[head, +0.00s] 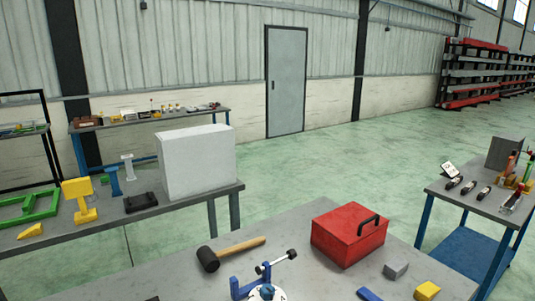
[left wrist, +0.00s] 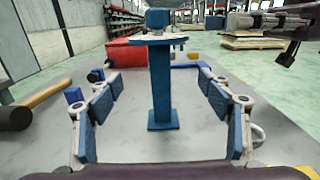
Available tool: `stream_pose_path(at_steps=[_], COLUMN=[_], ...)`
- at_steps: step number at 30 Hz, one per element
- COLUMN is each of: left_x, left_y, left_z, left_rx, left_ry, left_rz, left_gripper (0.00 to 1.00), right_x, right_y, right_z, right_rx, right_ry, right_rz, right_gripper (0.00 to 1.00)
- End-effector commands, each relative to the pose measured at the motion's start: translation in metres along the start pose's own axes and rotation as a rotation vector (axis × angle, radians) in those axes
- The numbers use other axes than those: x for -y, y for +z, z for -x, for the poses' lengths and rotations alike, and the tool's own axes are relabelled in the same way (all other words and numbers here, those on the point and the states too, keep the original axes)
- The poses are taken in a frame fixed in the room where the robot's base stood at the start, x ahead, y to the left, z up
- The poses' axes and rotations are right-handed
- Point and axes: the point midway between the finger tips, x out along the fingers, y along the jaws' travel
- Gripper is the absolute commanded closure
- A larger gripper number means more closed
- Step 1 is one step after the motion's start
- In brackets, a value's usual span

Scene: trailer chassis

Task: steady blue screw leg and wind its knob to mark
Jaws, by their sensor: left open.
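The blue screw leg (left wrist: 161,90) stands upright on its small square foot on the grey table. A pale round dial plate (left wrist: 160,39) with marks sits on top, and the blue knob (left wrist: 158,18) is above it. In the head view only the dial (head: 256,295) and knob (head: 267,289) show at the bottom edge. My left gripper (left wrist: 158,78) is open, its blue pads on either side of the leg with a gap on both sides. What looks like my right gripper (left wrist: 285,25) is partly in view at the upper right, apart from the knob; its opening is unclear.
A blue clamp with a black-ended handle (head: 291,254) stands near the leg. A mallet (head: 230,250) lies left and a red toolbox (head: 349,234) stands behind on the right. A grey block (head: 396,270) and yellow block (head: 427,291) lie right.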

Motion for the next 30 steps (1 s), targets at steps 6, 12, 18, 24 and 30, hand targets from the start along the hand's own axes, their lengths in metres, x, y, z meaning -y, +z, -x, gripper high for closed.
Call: stream_pose_path(at_steps=[6,12,18,24,30], left_x=[0.000,0.000,0.000,0.000,0.000], left_y=[0.000,-0.001,-0.002,-0.002,-0.001], left_z=[0.000,0.013,0.049,0.086,0.111], left_rx=[0.000,-0.002,-0.004,-0.004,-0.001], left_ry=[0.000,0.001,0.001,0.001,0.001], left_rz=[0.000,0.002,0.002,0.003,0.002], left_gripper=[0.28,0.28,0.28,0.28,0.28], right_x=[0.000,0.000,0.000,0.000,0.000], right_y=[0.000,0.000,0.000,0.000,0.000], right_z=[0.000,0.000,0.000,0.000,0.000], right_rx=[0.000,0.000,0.000,0.000,0.000], right_ry=[0.000,0.000,0.000,0.000,0.000], right_rz=[0.000,0.000,0.000,0.000,0.000], right_gripper=[0.58,0.58,0.58,0.58,0.58])
